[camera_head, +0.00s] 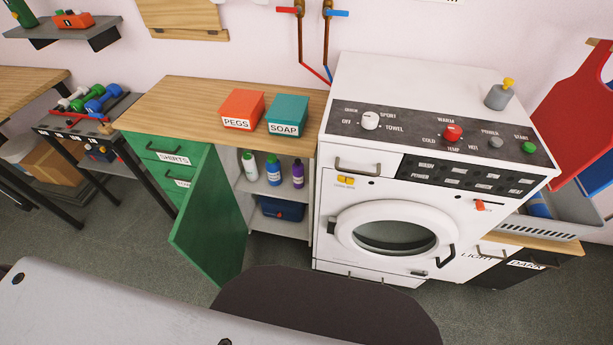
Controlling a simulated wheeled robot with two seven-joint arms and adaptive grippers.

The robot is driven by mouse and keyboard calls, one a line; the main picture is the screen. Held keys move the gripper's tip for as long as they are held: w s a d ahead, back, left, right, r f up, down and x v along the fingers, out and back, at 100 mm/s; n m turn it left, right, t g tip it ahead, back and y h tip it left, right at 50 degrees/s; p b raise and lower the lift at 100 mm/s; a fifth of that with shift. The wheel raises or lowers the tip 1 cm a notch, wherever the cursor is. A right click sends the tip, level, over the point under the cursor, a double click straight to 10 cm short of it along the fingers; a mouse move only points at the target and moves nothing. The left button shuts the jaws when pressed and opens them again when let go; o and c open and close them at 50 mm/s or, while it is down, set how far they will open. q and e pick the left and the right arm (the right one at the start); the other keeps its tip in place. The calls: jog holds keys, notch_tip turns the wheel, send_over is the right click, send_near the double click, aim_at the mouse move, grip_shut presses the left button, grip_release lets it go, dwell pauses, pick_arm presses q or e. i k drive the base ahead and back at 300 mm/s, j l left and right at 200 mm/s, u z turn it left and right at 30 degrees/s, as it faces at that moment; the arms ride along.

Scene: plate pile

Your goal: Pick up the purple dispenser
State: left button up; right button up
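The purple dispenser (298,172) is a small upright bottle with a white label. It stands on the upper shelf inside the open cabinet, at the right end of a row of three. The green cabinet door (212,220) is swung open towards me on the left. Neither of my grippers is in view.
A white washing machine (345,185) stands right of the cabinet, close to the purple dispenser. A dark blue box (282,209) sits on the lower shelf. The pegs box (242,109) and soap box (287,115) are on the wooden countertop (180,98). The open door bounds the left side.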

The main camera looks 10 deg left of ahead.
aim_at(298, 170)
jog(key=i+l+u, duration=0.1)
jog(key=l, duration=0.25)
jog(key=i+l, duration=0.3)
jog(key=i+l+u, duration=0.15)
jog(key=l, duration=0.25)
